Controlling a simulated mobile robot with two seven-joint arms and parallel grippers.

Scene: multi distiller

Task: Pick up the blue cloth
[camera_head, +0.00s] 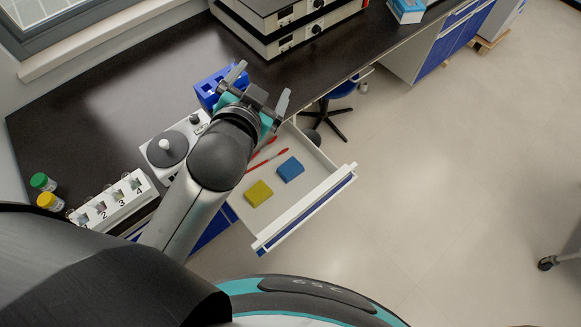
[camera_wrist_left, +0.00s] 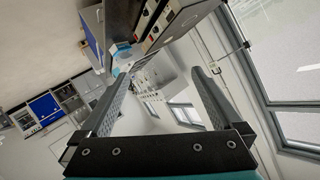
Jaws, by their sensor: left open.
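The blue cloth (camera_head: 290,169) lies folded in an open white drawer (camera_head: 305,212). A yellow cloth (camera_head: 258,193) lies to its left and a little nearer to me, apart from it. My left gripper (camera_head: 262,88) is above the dark bench edge, up and to the left of the blue cloth. It is open and empty. In the left wrist view the two fingers (camera_wrist_left: 162,92) stand apart with nothing between them, and the cloths are not in that view. My right gripper is not in view.
Red pens (camera_head: 266,154) lie in the drawer beside the cloths. A blue rack (camera_head: 208,92), a stirrer (camera_head: 167,150) and a numbered vial rack (camera_head: 117,203) stand on the dark bench (camera_head: 110,110). A blue stool (camera_head: 340,92) stands behind the drawer.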

